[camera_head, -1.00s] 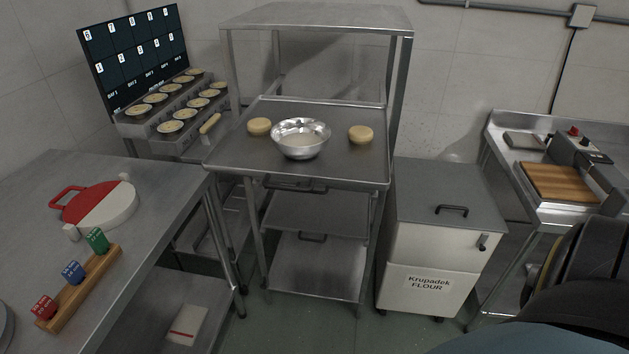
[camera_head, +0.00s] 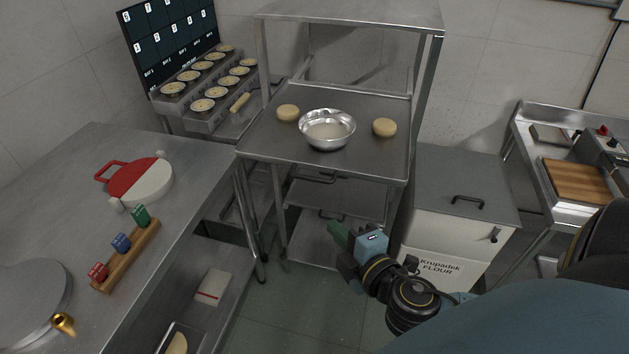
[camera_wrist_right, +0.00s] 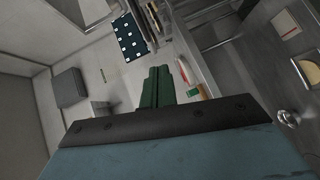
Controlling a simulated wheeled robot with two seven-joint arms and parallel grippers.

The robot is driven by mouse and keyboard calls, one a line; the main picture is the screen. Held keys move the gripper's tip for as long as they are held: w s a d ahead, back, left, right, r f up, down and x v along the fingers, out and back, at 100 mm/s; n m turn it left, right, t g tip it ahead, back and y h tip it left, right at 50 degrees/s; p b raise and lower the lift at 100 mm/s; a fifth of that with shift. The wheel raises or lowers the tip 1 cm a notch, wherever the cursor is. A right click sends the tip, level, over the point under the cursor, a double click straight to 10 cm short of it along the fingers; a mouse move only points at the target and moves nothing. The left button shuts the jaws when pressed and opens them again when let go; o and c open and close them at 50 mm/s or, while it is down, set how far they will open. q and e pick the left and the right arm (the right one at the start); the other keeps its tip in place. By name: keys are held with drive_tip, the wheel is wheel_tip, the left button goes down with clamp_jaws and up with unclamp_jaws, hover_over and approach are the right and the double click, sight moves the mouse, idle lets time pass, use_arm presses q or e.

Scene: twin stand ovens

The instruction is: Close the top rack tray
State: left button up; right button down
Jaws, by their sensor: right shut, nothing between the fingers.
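The metal rack (camera_head: 322,150) stands in the middle of the head view. Its top tray (camera_head: 270,140) sticks out toward me beneath the upper shelf. A steel bowl (camera_head: 327,129) stands on the tray between two round dough pieces, one on the left (camera_head: 288,113) and one on the right (camera_head: 384,127). Lower trays with dark handles (camera_head: 315,178) show under it. My right gripper (camera_head: 338,234) is in front of the lower part of the rack, below the top tray and apart from it. Its green fingers, also in the right wrist view (camera_wrist_right: 157,87), are shut and empty. My left gripper is not in view.
A flour bin (camera_head: 455,200) stands right of the rack. A steel table (camera_head: 75,200) on the left holds a red and white round object (camera_head: 140,182) and a wooden block holder (camera_head: 127,256). A counter with a cutting board (camera_head: 578,182) is at the far right.

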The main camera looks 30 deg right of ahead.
drive_tip(key=r, duration=0.2)
drive_tip(key=p, duration=0.2)
approach(305, 178)
drive_tip(key=w+a, duration=0.2)
drive_tip(key=w, duration=0.1)
drive_tip(key=shift+w+d+f, duration=0.25)
drive_tip(key=shift+w+d, duration=0.15)
drive_tip(key=shift+w, duration=0.05)
drive_tip(key=shift+w+d+f, duration=0.3)
drive_tip(key=shift+w+d, duration=0.1)
drive_tip(key=shift+w, duration=0.1)
drive_tip(key=shift+w+d+f, duration=0.15)
drive_tip(key=shift+w+d, duration=0.2)
drive_tip(key=shift+d, duration=0.05)
drive_tip(key=shift+t, duration=0.3)
